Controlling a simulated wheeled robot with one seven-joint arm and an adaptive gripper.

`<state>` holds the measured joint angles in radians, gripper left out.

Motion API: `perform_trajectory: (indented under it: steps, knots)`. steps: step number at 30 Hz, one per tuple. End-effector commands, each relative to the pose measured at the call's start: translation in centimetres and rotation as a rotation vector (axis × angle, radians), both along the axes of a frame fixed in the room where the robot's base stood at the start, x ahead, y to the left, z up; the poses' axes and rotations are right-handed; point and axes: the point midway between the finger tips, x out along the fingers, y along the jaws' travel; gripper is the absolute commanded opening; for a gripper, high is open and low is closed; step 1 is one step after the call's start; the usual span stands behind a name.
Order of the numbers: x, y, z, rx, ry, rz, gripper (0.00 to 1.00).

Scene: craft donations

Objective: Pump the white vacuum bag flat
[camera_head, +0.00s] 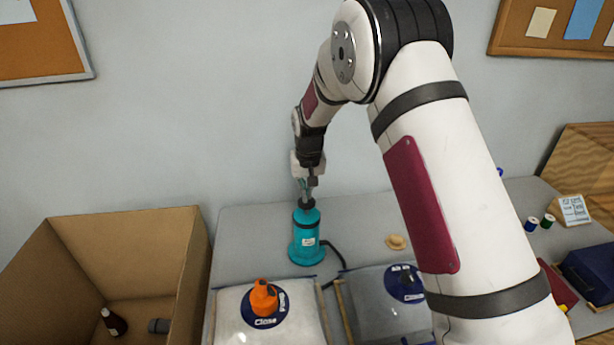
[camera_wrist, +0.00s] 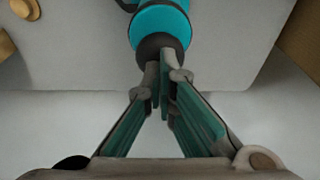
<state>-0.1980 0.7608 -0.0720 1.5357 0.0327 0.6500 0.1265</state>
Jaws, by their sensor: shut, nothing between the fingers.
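The white vacuum bag (camera_head: 240,325) lies on the table at the front in the head view, with an orange cap (camera_head: 263,298) on a blue disc marked "Close". Its lower part is cut off by the frame. The teal pump (camera_head: 306,240) stands upright behind it, with a black top; its teal body also shows in the wrist view (camera_wrist: 160,22). My gripper (camera_head: 307,188) is above the pump, fingers pointing down. In the wrist view its shut, empty fingertips (camera_wrist: 160,78) are at the pump's black top; I cannot tell whether they touch it.
A grey bag (camera_head: 375,315) with a dark cap (camera_head: 405,278) lies right of the white bag. A black hose (camera_head: 337,256) runs from the pump toward the bags; its end is unclear. A cardboard box (camera_head: 185,265) stands left. A tan knob-like piece (camera_head: 396,242) lies behind the grey bag.

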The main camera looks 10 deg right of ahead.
Motion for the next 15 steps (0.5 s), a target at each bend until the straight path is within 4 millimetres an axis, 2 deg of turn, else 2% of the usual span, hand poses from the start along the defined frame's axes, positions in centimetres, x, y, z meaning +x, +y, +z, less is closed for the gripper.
perform_trajectory:
  steps: [15]
  knots:
    - [0.0, 0.0, 4.8, 0.0, -0.002, 0.0, 0.0]
